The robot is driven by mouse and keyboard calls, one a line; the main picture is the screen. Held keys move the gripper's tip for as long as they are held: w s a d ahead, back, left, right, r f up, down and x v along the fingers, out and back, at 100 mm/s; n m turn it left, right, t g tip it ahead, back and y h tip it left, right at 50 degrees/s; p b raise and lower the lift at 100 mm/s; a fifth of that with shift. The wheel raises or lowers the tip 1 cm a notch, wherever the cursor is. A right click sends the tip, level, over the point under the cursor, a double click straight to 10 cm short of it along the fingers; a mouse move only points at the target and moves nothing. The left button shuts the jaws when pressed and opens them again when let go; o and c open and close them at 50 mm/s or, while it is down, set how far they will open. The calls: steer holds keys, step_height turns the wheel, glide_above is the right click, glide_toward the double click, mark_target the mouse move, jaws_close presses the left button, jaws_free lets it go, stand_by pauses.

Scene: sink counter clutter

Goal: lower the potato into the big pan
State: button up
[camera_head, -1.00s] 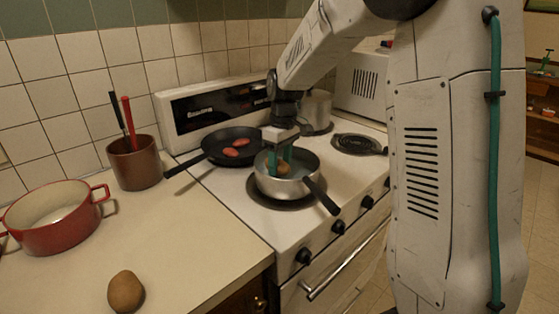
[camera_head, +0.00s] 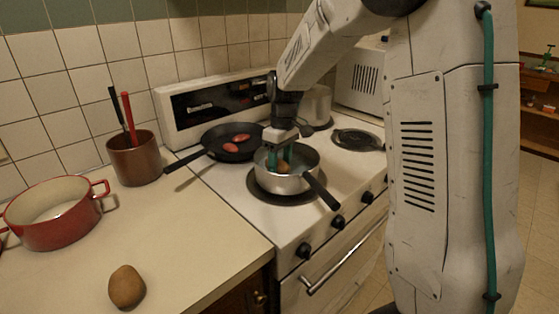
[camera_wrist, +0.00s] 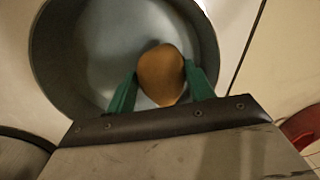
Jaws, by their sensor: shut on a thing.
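A brown potato (camera_head: 284,168) is held between the green fingers of my gripper (camera_head: 280,158). The silver pan (camera_head: 287,185) with a dark handle stands on the front burner of the stove. The potato and fingertips are down inside its rim. In the wrist view, the potato (camera_wrist: 161,73) sits between the two fingers, over the pan's grey inside (camera_wrist: 95,45). Whether the potato touches the pan's bottom I cannot tell.
A black frying pan (camera_head: 215,150) with two reddish pieces sits behind and left. Another potato (camera_head: 126,287) lies on the counter. A red pot (camera_head: 55,225) and a brown utensil crock (camera_head: 134,162) stand left. A lidded pot (camera_head: 317,105) is at the back.

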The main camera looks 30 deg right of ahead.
steer(key=shift+f, duration=0.7)
stand_by(0.5)
stand_by(0.3)
steer(key=o, duration=1.1)
steer(key=shift+o, duration=0.2)
steer(key=r, duration=0.7)
steer(key=shift+w+d+r, duration=0.15)
steer(key=shift+d+r, duration=0.2)
steer(key=shift+r, duration=0.05)
steer(key=shift+f+m, duration=0.1)
steer(key=shift+m, duration=0.2)
steer(key=s+a+r+m+t, duration=0.1)
steer(key=s+a+r+m, duration=0.1)
steer(key=s, duration=1.4)
steer(key=s+a+r+m+t+h, duration=0.1)
steer(key=s+a+r+m, duration=0.1)
steer(key=s, duration=1.4)
steer(key=shift+s+a+r+m, duration=0.15)
steer(key=shift+s+a+m, duration=0.25)
steer(key=shift+a+m, duration=0.3)
